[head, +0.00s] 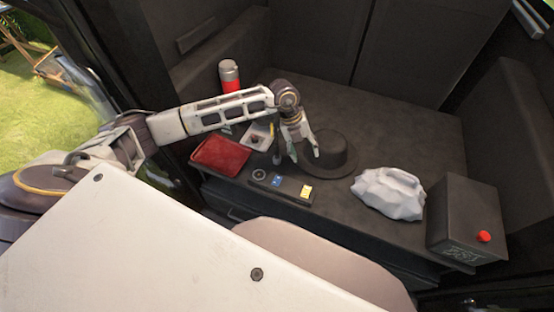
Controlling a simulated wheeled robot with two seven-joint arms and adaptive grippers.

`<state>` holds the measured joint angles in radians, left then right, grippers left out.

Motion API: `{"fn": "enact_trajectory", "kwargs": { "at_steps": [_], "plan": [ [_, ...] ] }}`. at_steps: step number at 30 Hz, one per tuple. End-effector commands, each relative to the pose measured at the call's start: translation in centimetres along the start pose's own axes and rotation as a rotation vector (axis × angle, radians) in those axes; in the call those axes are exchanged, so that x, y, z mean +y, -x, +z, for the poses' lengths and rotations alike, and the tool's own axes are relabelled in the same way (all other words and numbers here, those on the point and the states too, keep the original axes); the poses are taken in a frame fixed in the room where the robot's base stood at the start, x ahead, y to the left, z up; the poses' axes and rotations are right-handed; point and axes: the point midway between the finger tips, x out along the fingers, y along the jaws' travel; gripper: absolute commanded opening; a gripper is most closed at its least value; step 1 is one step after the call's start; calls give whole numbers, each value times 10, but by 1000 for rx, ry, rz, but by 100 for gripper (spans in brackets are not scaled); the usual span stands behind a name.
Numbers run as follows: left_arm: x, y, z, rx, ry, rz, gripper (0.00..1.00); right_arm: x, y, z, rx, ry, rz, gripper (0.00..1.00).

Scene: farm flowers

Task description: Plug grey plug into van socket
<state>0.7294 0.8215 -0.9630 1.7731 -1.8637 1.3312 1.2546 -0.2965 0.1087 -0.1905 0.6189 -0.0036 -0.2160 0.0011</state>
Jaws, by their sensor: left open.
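My left gripper (304,156) is open, fingers pointing down, in front of the dark hat. Nothing shows clearly between its fingers. A dark panel strip (290,187) lies along the front edge of the black surface, just below the gripper. It carries a round grey-rimmed socket (259,175) at its left, a small blue part (277,181) and a yellow part (306,191). A small grey upright piece (277,157) stands just left of the gripper, behind the strip; I cannot tell whether it is the grey plug. My right gripper is not in view.
A black brimmed hat (333,148) is right behind the gripper. A red pouch (220,156), a white tray (258,137) and a red-and-grey flask (230,76) are at left. A crumpled white bag (389,192) and a dark box with a red button (468,222) are at right.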

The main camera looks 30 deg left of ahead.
Motion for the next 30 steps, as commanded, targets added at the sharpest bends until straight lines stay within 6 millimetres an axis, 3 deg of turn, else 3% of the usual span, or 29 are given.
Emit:
{"fn": "enact_trajectory", "kwargs": {
  "at_steps": [6,12,20,30],
  "plan": [
    [50,22,41,-103,73,196,56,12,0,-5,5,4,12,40],
    [77,38,61,-160,122,299,56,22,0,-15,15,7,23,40],
    [84,42,65,-174,137,326,56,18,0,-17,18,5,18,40],
    [85,38,66,-172,136,325,56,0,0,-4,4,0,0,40]
  ]
}}
